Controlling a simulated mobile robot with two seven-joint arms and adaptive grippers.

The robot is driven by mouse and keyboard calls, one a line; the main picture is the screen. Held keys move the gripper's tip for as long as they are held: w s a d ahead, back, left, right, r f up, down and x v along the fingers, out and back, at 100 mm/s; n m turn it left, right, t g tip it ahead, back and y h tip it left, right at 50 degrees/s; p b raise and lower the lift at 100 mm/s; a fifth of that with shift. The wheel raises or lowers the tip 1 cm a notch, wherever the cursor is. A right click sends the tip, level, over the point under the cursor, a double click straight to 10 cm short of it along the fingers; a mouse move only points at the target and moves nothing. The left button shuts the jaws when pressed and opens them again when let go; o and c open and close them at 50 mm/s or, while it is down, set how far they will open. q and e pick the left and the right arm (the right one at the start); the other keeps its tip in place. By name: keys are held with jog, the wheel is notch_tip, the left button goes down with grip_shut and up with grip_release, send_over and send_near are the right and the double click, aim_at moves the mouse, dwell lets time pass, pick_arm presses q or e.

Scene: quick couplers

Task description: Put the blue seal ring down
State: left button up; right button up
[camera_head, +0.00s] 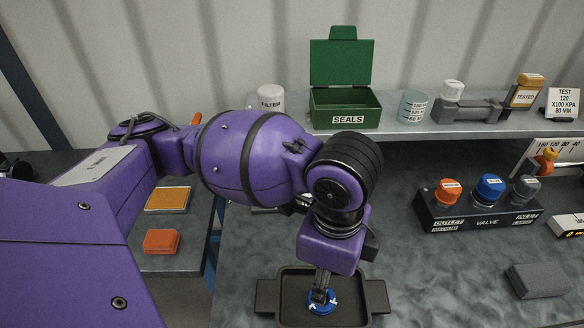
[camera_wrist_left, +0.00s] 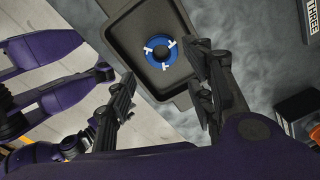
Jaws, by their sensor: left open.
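The blue seal ring (camera_wrist_left: 160,56) has white tabs and lies flat inside the dark tray (camera_wrist_left: 118,40) in the left wrist view. In the head view the blue seal ring (camera_head: 322,302) shows in the dark tray (camera_head: 290,313), partly covered by my left gripper (camera_head: 322,292). In the wrist view the fingers of my left gripper (camera_wrist_left: 160,68) are spread apart on either side of the ring. The ring appears free of both fingers. My right gripper is not in view.
A green SEALS box (camera_head: 346,108) with its lid up stands on the back shelf. A valve block (camera_head: 475,215) with orange, blue and grey couplers is at right. A grey block (camera_head: 538,281) lies in front of it. The bench between tray and valve block is clear.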

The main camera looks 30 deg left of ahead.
pick_arm(q)
notch_tip(320, 180, up, 4)
jog(key=shift+p, duration=0.3)
dwell(0.3)
